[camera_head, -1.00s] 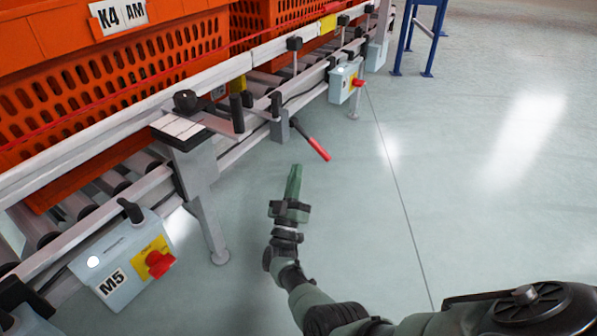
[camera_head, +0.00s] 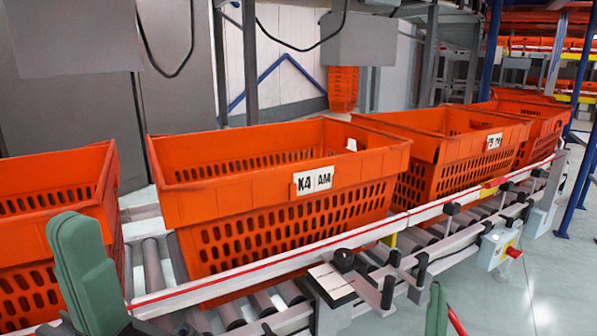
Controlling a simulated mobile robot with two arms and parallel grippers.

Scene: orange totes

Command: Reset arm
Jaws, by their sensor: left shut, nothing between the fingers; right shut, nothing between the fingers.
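My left gripper (camera_head: 82,262) shows at the lower left, close to the camera, as green fingers pressed together. It is shut and empty, in front of the tote at the left edge. My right gripper (camera_head: 437,309) shows only as a green fingertip part at the bottom edge, right of centre. It is shut and empty, near the black clamps of the conveyor rail. Most of both arms is out of view.
Orange totes stand in a row on a roller conveyor; the middle tote (camera_head: 275,185) is labelled K4 AM. The conveyor's front rail (camera_head: 270,272) runs diagonally. A control box (camera_head: 498,246) hangs at right. Clear floor (camera_head: 535,290) lies at the lower right.

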